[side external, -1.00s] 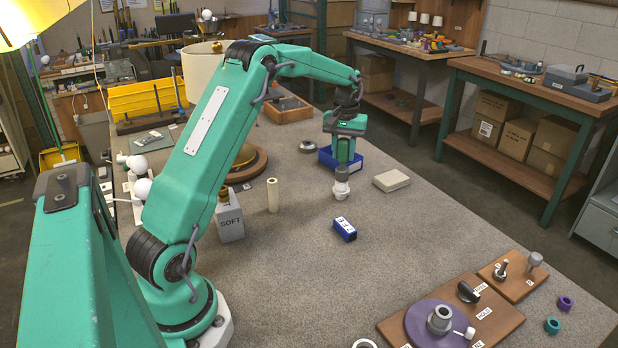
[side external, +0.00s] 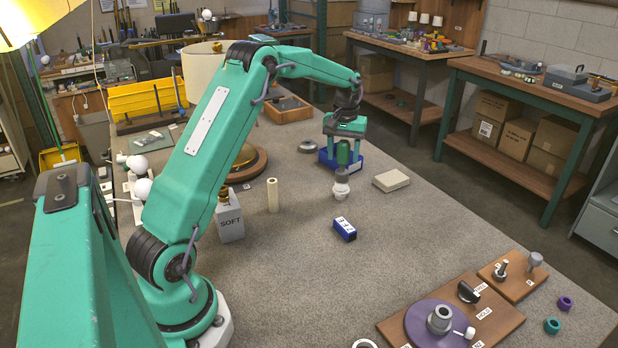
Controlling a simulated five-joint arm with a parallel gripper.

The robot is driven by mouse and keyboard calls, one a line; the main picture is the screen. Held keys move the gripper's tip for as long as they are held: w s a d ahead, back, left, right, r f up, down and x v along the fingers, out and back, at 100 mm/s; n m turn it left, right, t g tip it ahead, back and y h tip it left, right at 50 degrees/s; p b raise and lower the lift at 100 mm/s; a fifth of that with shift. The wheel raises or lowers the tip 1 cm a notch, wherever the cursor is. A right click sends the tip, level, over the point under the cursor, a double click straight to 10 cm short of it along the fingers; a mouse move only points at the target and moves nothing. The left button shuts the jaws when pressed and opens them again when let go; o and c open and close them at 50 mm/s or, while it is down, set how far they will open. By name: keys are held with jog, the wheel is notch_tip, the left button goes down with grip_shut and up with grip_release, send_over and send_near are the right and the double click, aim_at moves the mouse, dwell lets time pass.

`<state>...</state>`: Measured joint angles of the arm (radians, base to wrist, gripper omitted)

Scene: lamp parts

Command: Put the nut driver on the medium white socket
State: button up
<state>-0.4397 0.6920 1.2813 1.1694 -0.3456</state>
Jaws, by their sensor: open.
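A small white socket (side external: 341,188) stands upright on the grey bench top, below my gripper (side external: 343,163). A dark green handle (side external: 343,152), which looks like the nut driver, stands upright over it, with a greyish part (side external: 342,173) between handle and socket. Whether the driver is fully seated on the socket cannot be told at this size. My gripper points down and is open, with one finger on each side of the handle.
A blue box (side external: 326,163) lies just behind my gripper. A beige block (side external: 391,180) is to the right, a blue labelled block (side external: 344,229) in front, and a cream tube (side external: 272,195) to the left. A wooden board (side external: 497,327) holds a purple disc.

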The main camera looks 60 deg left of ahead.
notch_tip(320, 180, up, 13)
jog(key=shift+f, duration=0.2)
dwell(0.4)
dwell(0.5)
jog(key=s+d+r+m+t, duration=0.2)
jog(key=s+d+r, duration=0.2)
jog(key=s+d, duration=0.35)
jog(key=s+d+r+m+t, duration=0.1)
jog(key=s+d+r+m, duration=0.2)
jog(key=s+d, duration=0.45)
jog(key=s+d+f+m+t, duration=0.1)
jog(key=s+d+f+m, duration=0.1)
jog(key=s, duration=0.4)
jog(key=s+d+f+m+t, duration=0.1)
jog(key=s+d+f+m, duration=0.1)
jog(key=s+d+f, duration=0.3)
jog(key=s+d, duration=0.2)
jog(key=shift+s+f+t, duration=0.15)
jog(key=shift+s+t, duration=0.15)
